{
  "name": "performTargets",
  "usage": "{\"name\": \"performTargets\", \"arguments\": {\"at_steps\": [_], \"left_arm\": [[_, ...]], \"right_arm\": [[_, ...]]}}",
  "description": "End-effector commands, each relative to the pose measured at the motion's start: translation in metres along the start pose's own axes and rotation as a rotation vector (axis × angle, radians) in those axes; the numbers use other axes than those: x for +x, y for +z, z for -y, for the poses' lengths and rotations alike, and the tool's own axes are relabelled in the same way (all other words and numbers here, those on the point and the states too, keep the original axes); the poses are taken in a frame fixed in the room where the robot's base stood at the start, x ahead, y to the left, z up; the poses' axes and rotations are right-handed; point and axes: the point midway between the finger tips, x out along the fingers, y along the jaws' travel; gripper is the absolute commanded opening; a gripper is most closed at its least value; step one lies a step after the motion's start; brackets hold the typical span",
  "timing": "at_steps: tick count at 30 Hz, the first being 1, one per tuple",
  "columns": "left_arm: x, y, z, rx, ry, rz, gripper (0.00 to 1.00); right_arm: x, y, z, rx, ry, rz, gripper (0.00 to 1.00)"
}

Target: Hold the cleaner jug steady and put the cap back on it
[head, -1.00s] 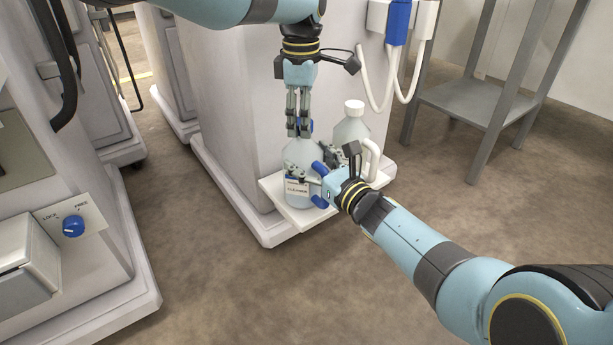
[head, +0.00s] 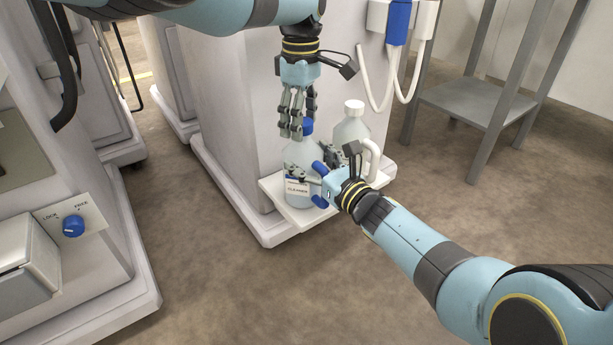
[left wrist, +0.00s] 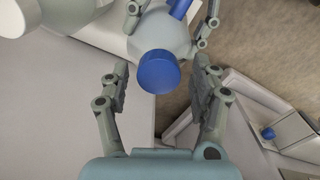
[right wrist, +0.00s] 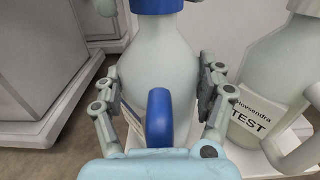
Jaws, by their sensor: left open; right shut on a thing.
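The cleaner jug (head: 299,160) is pale and translucent, with a "CLEANER" label and a blue handle (right wrist: 159,122). It stands upright on a small white shelf. The blue cap (left wrist: 158,72) sits on top of its neck; how tightly cannot be told. The cap also shows in the head view (head: 308,126). My left gripper (head: 297,132) is open, pointing down just above the jug, its fingers apart on either side of the cap in the left wrist view. My right gripper (right wrist: 160,90) is shut on the jug at its handle side, partly hiding the jug's body.
A second jug (head: 350,128) with a white cap and "TEST" label stands close to the right on the same shelf (head: 290,213). The shelf juts from a white machine (head: 235,110). A grey metal stand (head: 480,105) is at right. The floor in front is clear.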

Motion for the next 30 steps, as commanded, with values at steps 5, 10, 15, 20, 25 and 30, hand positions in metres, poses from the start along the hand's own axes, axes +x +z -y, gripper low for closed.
{"name": "performTargets", "arguments": {"at_steps": [5,10,15,20,25,30], "left_arm": [[-0.018,0.001,-0.001,-0.001,0.006,0.001,0.63],[-0.039,0.000,0.000,-0.001,0.003,-0.001,0.63],[-0.044,0.000,0.000,0.000,0.001,0.000,0.63],[-0.044,0.000,0.000,0.000,0.001,0.000,0.63],[-0.054,0.001,-0.001,-0.092,0.004,-0.001,0.60],[-0.074,0.001,-0.002,-0.289,0.004,0.000,0.60]], "right_arm": [[0.000,0.000,0.000,0.000,0.000,0.000,0.00],[0.000,0.000,0.000,0.000,0.000,-0.001,0.00],[0.000,0.000,-0.001,0.001,0.001,0.000,0.00],[0.000,0.000,-0.001,0.001,0.001,0.000,0.00],[0.000,0.000,-0.001,0.001,0.001,0.000,0.00],[0.000,0.000,-0.001,0.001,0.001,0.000,0.00]]}}
